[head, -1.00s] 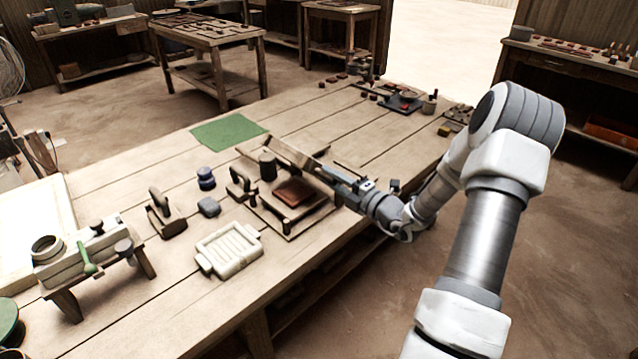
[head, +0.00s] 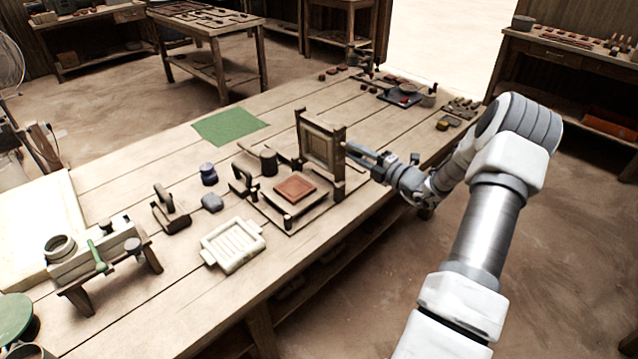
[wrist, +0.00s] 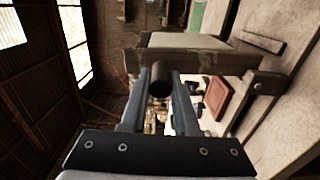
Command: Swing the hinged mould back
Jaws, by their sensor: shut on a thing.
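The hinged mould (head: 322,146) is a wooden frame with a recessed panel, standing about upright at the far right side of its press base (head: 262,203). A reddish-brown square tile (head: 296,188) lies uncovered on the base; it also shows in the wrist view (wrist: 217,97). My gripper (head: 352,152) reaches in from the right at the mould's edge. In the wrist view, my gripper (wrist: 160,88) is shut on a dark round handle (wrist: 160,76), just in front of the mould's wooden edge (wrist: 190,60). The hinge itself is too small to make out.
A green mat (head: 229,125) lies behind. Small tools and dishes (head: 405,95) fill the far end.

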